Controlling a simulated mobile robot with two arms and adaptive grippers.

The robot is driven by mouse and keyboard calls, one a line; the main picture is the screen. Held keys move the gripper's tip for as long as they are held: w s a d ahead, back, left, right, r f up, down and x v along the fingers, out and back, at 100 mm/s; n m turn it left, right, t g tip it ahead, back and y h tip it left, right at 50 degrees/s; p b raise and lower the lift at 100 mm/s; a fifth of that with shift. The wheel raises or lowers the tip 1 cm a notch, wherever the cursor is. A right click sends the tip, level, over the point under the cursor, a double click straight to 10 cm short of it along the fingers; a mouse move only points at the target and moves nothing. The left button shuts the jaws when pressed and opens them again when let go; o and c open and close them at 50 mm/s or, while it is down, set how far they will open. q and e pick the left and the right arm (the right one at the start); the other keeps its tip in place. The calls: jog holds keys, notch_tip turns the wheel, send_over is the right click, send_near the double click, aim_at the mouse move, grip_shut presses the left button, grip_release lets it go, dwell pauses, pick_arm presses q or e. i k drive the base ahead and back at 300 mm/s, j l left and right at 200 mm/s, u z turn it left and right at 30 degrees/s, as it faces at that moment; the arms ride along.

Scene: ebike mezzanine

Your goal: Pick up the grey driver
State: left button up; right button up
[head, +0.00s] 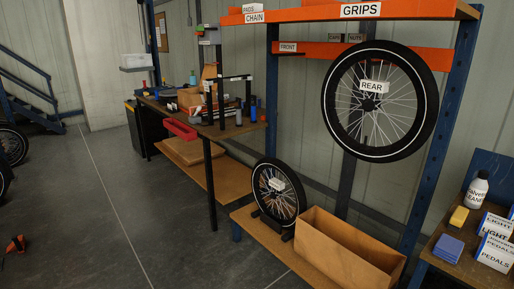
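A small grey upright item (239,117) stands near the right end of the wooden workbench (226,131), beside a blue upright item (253,111). It may be the grey driver, but it is too small and far off to be sure. Other dark tools and parts crowd the bench behind and to its left. Neither of my grippers shows in the head view.
A rack with an orange shelf holds a hanging wheel (380,101). Below are a smaller wheel (278,192) and a wooden box (348,250). A side table (450,257) with boxes and a bottle (477,188) stands right. Grey floor (130,215) before the bench is clear.

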aim_at(239, 116)
jog(key=i+u, duration=0.3)
jog(key=i, duration=0.65)
jog(key=i+l+u, duration=0.25)
jog(key=i, duration=0.75)
jog(key=j, duration=0.1)
